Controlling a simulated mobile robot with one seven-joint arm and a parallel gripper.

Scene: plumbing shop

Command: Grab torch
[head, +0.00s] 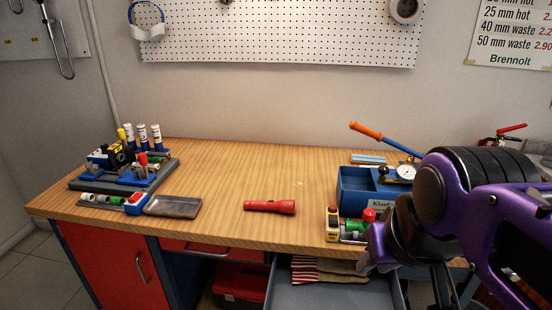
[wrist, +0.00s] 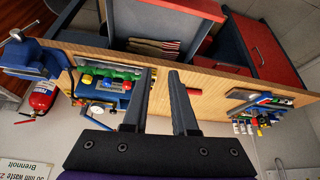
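The torch (head: 270,206) is red and lies on its side near the front edge of the wooden workbench (head: 240,175), about the middle, with its wider head to the right.
A blue toolbox (head: 365,192) with a gauge and an orange-handled lever stands right of the torch. A metal tray (head: 173,206) and a rack of parts are on the left. An open drawer (head: 330,293) juts out below the front edge. The bench around the torch is clear.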

